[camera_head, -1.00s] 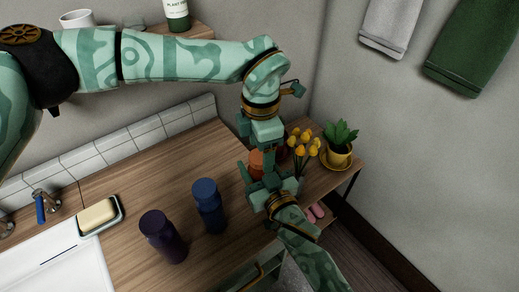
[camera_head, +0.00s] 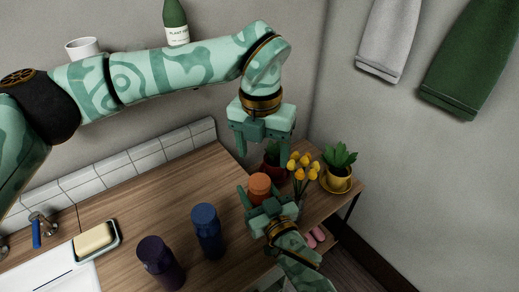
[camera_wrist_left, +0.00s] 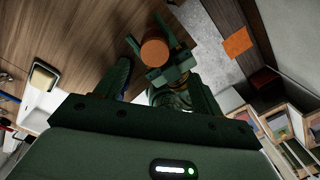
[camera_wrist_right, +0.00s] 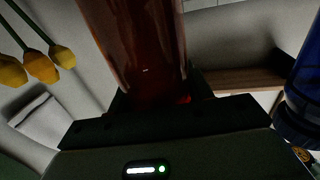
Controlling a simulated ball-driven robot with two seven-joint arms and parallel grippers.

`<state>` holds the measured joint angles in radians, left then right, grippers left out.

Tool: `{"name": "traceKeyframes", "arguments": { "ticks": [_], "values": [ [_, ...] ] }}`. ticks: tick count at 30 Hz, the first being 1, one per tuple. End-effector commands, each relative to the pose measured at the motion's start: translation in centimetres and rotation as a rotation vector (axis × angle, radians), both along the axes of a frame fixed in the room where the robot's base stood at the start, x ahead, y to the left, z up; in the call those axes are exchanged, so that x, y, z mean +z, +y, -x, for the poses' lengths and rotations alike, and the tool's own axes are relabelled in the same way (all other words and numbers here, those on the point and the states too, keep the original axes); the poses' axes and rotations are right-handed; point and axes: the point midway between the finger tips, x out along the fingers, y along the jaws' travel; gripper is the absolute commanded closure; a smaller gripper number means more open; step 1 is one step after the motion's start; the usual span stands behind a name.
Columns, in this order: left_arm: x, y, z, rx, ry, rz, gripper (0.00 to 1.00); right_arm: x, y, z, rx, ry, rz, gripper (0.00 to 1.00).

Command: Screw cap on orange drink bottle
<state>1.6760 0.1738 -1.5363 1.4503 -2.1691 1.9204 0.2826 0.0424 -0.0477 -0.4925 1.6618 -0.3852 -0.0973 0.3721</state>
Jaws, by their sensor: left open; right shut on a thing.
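The orange drink bottle (camera_head: 259,194) stands upright near the right end of the wooden counter. An orange cap (camera_head: 260,181) is on top of it; how tightly it sits cannot be told. My right gripper (camera_head: 262,203) is shut around the bottle's body, which shows as reddish, see-through sides in the right wrist view (camera_wrist_right: 140,45). My left gripper (camera_head: 263,152) is open and empty above the cap, fingers pointing down and apart from it. The left wrist view shows the cap's round orange top (camera_wrist_left: 154,50) beyond the left fingers.
A blue bottle (camera_head: 208,232) and a dark purple bottle (camera_head: 160,262) stand left of my right gripper. Yellow tulips (camera_head: 300,165) and a potted plant (camera_head: 339,172) stand close on the right. A soap dish (camera_head: 114,243) lies by the sink. The counter's middle is clear.

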Motion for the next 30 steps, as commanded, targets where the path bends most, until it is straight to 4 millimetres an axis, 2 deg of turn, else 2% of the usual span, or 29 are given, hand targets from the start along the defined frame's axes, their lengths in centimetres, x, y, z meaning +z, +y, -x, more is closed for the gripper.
{"name": "traceKeyframes", "arguments": {
  "ticks": [3, 6, 17, 20, 30],
  "values": [
    [0.1, 0.5, 0.1, 0.159, 0.006, -0.027, 0.32, -0.1, 0.0, 0.0, 0.0, 0.002, 0.001, 1.0],
    [0.0, 0.6, 0.1, 0.214, 0.01, -0.033, 0.32, -0.1, 0.0, 0.0, 0.0, 0.001, 0.0, 1.0],
    [-0.2, 0.6, 0.2, 0.219, 0.012, -0.034, 0.32, -0.1, 0.0, 0.0, 0.0, 0.001, 0.0, 1.0],
    [-1.1, 0.6, 0.2, 0.219, 0.015, -0.034, 0.32, -0.1, 0.0, 0.0, 0.0, 0.001, 0.0, 1.0],
    [-6.2, 0.6, 0.2, 0.218, 0.013, -0.033, 0.32, 0.0, 0.0, 0.0, 0.0, 0.001, 0.0, 1.0]
  ]
}}
